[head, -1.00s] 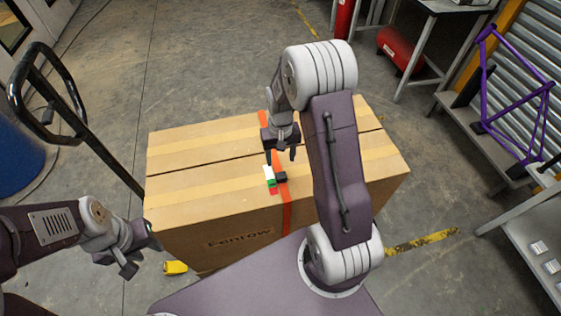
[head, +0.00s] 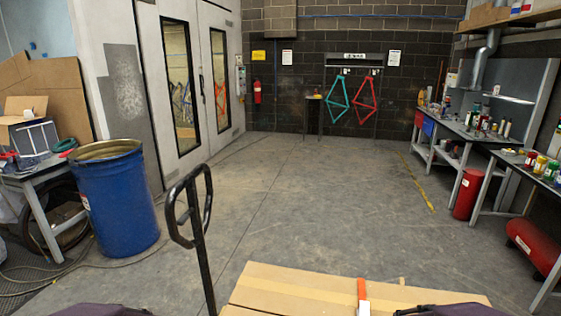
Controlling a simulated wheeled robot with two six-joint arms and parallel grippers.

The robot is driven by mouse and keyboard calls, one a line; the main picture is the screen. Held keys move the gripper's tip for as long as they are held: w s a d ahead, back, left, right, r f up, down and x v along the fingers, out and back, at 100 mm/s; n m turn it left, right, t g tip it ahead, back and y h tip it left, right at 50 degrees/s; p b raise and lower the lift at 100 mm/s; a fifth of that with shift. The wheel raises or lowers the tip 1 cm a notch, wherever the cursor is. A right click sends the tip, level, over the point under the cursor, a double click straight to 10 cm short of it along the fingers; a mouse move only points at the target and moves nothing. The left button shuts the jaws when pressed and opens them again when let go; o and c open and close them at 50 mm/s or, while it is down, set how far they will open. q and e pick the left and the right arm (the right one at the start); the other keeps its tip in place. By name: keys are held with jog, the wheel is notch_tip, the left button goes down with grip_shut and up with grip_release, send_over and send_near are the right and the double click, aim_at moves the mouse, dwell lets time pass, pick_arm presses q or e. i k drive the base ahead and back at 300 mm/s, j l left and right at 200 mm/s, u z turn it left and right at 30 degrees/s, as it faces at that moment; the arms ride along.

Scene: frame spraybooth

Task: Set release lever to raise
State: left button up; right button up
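The black pallet jack handle (head: 190,208) stands upright left of the cardboard box, with a loop-shaped grip on top of its shaft (head: 203,268). I cannot make out a separate release lever on it. The lower part of the jack is out of frame. Neither of my grippers is in view. Only dark purple parts of my arms show at the bottom edge.
A blue drum (head: 118,205) stands behind and left of the handle. Workbenches (head: 470,138) and a red cylinder (head: 467,193) line the right. The middle floor is clear.

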aim_at(182, 219)
jog(key=z, duration=0.9)
jog(key=i+j, duration=0.1)
jog(key=j, duration=3.35)
jog(key=i+z, duration=0.05)
